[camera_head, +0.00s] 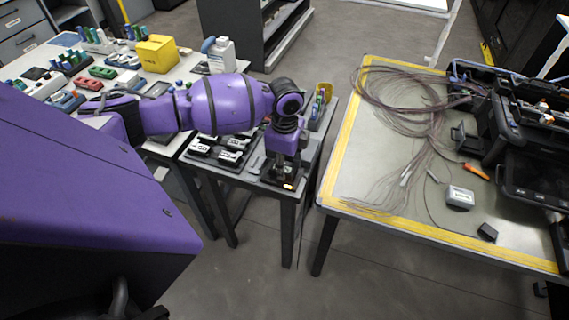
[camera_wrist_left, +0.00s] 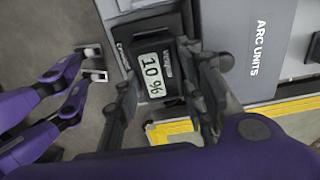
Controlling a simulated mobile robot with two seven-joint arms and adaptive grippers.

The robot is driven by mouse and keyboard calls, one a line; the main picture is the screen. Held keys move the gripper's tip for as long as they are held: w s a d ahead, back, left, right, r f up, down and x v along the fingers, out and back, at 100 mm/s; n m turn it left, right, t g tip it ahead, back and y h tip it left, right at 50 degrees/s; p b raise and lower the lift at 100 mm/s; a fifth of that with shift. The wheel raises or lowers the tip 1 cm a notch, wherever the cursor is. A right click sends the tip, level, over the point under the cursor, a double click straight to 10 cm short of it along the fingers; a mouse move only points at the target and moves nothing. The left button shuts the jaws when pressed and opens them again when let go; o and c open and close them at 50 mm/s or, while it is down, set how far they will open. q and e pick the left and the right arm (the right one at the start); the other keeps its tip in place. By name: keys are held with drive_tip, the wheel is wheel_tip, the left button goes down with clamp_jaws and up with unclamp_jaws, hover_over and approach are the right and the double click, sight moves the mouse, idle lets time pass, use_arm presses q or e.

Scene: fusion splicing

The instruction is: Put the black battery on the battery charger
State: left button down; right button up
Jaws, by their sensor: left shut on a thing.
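My left gripper (camera_head: 283,168) points down at the near right corner of the small grey table. It is shut on a dark thing, apparently the black battery. The battery's outline is hard to separate from the black unit below it, and the fingers cover part of it. That unit is apparently the battery charger (camera_head: 288,186), with a small lit patch. I cannot tell whether the battery touches the charger.
Black trays with white parts (camera_head: 222,150) lie on the grey table beside the charger. A yellow box (camera_head: 157,54) and a white bottle (camera_head: 221,56) stand at the back left. The yellow-edged table (camera_head: 385,190) at right holds loose fibres, a grey box (camera_head: 460,197) and black equipment. A floor gap separates the tables.

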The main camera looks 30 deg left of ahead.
idle(0.3)
use_arm(q)
drive_tip(key=c, duration=1)
unclamp_jaws()
drive_tip(key=shift+c, duration=0.2)
wheel_tip(320, 180, up, 12)
